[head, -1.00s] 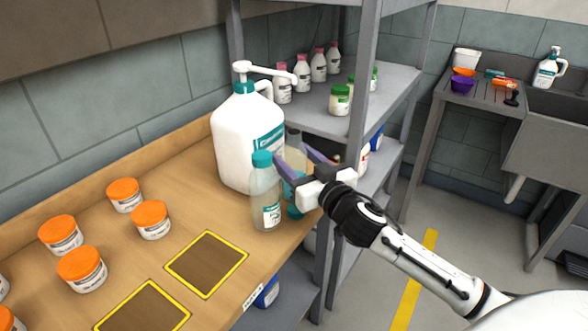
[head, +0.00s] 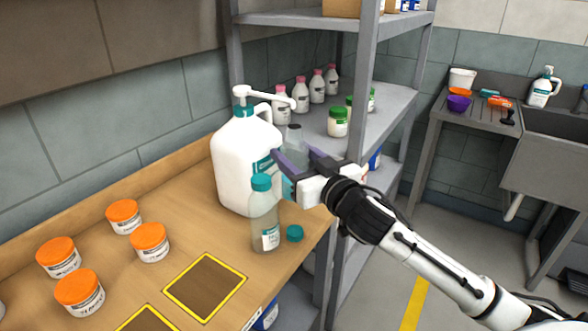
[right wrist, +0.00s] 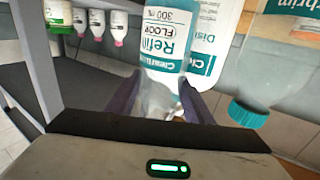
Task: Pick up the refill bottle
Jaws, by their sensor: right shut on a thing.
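The refill bottle (head: 294,137) is clear, with a teal and white label reading "Refill" and "Floor" in the right wrist view (right wrist: 166,42). My right gripper (head: 296,163) is shut on it, with purple fingers on either side. The bottle is held above the table's right edge, just right of the big white jug. My left gripper is not in view.
A white pump jug (head: 240,165) and a clear teal-capped bottle (head: 264,220) stand close by. A loose teal cap (head: 295,233) lies on the wooden table (head: 190,225). Orange-lidded jars (head: 150,242) stand left. A grey shelf (head: 385,103) with bottles stands behind.

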